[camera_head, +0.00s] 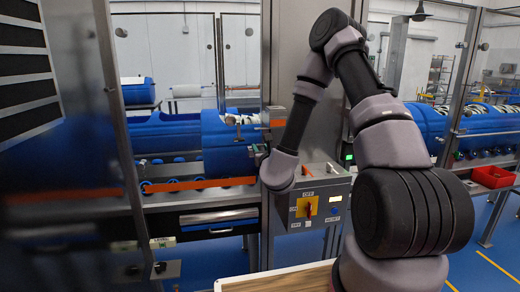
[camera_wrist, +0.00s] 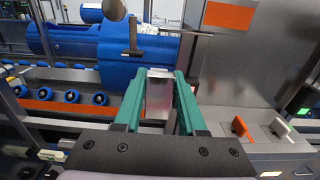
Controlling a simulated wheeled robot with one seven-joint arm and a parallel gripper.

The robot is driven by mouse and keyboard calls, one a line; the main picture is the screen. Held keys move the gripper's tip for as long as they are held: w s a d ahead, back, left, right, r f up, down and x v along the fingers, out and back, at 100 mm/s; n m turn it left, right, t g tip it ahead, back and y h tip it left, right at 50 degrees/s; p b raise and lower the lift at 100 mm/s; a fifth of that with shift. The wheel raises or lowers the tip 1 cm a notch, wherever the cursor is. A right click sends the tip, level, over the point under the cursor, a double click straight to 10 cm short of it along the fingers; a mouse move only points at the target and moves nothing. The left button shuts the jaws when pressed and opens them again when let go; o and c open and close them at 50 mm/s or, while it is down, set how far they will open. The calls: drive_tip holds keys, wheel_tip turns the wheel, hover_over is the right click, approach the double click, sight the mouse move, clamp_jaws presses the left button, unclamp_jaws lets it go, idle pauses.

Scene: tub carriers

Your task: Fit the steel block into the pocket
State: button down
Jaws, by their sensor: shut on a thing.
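My gripper (camera_wrist: 160,78) shows in the wrist view with its two green fingers shut on the steel block (camera_wrist: 158,98). The block is grey and shiny, with its faces between the fingers. In the camera_head view my gripper (camera_head: 259,153) is small and at the end of the arm, beside the blue tub carrier (camera_head: 222,143); the block cannot be made out there. The blue carrier also shows in the wrist view (camera_wrist: 160,50), just beyond the fingertips. I cannot make out the pocket in either view.
An orange bar (camera_head: 200,184) and a rail with blue rollers run below the carrier. A grey control box (camera_head: 320,198) with a yellow and red switch stands right of my gripper. A steel post and panel stand close by. A red bin (camera_head: 493,177) is at far right.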

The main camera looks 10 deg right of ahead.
drive_tip(key=shift+w+d, duration=0.15)
drive_tip(key=shift+w, duration=1.55)
approach(252, 142)
drive_tip(key=shift+w+r, duration=0.75)
drive_tip(key=shift+w, duration=0.3)
drive_tip(key=shift+w+r, duration=0.7)
drive_tip(key=shift+w, duration=0.3)
drive_tip(key=shift+w+r, duration=0.75)
drive_tip(key=shift+w, duration=0.5)
drive_tip(key=shift+f, duration=0.15)
drive_tip(key=shift+f, duration=1.95)
drive_tip(key=shift+c, duration=2)
unclamp_jaws()
drive_tip(key=shift+f, duration=0.1)
drive_tip(key=s, duration=1)
drive_tip(key=shift+s, duration=0.4)
